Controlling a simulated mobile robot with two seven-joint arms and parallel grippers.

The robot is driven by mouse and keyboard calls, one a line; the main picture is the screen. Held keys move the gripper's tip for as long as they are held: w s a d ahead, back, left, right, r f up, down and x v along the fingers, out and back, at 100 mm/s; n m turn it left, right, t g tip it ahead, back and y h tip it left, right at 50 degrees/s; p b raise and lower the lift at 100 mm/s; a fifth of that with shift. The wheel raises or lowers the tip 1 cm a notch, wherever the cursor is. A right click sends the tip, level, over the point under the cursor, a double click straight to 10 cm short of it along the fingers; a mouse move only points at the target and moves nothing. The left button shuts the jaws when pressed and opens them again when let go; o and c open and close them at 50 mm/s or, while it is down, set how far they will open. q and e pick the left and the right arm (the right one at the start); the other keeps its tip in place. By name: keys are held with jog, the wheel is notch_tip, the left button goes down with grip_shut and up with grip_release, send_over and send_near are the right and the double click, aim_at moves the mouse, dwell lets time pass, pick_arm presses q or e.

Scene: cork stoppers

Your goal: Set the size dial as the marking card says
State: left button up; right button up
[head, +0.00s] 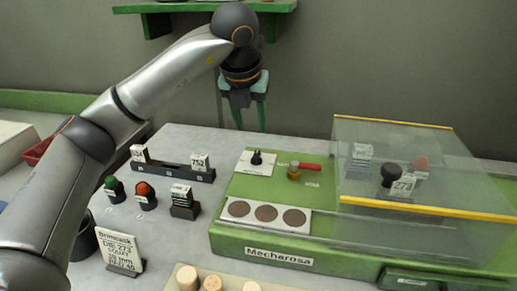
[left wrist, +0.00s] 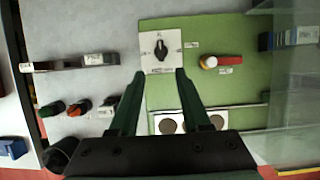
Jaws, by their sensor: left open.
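The size dial is likely the black knob (head: 257,158) on a white square plate (head: 243,167) on the green machine; the knob (left wrist: 161,50) also shows in the left wrist view, its narrow end seemingly toward the plate's top edge. Its markings are too small to read surely.
A red-handled lever (head: 310,167) sits right of the dial. A clear guard with yellow edges (head: 425,208) covers the machine's right side, with a black knob and 273 tag inside. Green (head: 110,184) and red (head: 145,190) buttons and number blocks stand left. Corks lie in front.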

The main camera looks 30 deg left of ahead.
aim_at(256, 155)
pick_arm(q)
jog(key=x, duration=1.1)
jog(key=shift+f, duration=0.1)
jog(key=shift+c, duration=0.2)
grip_shut()
